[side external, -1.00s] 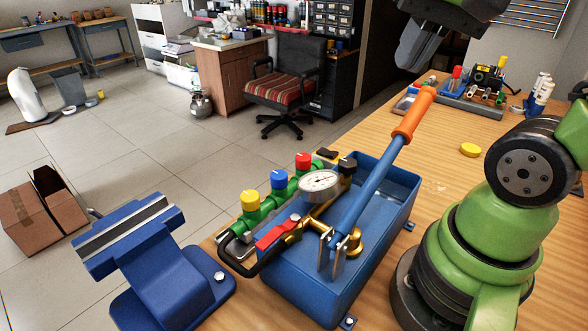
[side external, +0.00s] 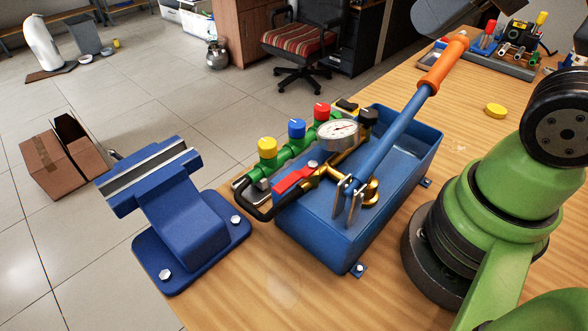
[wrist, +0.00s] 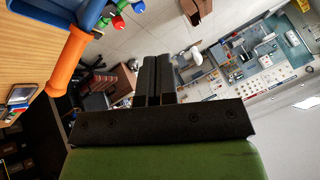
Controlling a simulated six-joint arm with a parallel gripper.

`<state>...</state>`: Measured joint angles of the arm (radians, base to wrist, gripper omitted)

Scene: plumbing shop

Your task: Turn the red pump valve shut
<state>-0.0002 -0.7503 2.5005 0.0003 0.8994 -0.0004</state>
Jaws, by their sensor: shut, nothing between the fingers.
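The blue test pump (side external: 330,225) stands on the wooden bench with a white-faced gauge (side external: 338,134) and brass fittings. Its red lever valve (side external: 295,180) lies on the brass fitting near the black hose, left of the pump lever. The pump's blue lever slants up to an orange grip (side external: 440,65), which also shows in the wrist view (wrist: 68,68). My gripper (wrist: 158,80) is shut and empty, with its two dark fingers together. The red lever is not discernible in the wrist view.
A green manifold with yellow (side external: 267,147), blue (side external: 297,128) and red (side external: 322,111) knobs runs beside the pump. A blue vise (side external: 180,220) stands at the bench's left edge. A yellow disc (side external: 495,110) lies right of the pump. Bench in front is clear.

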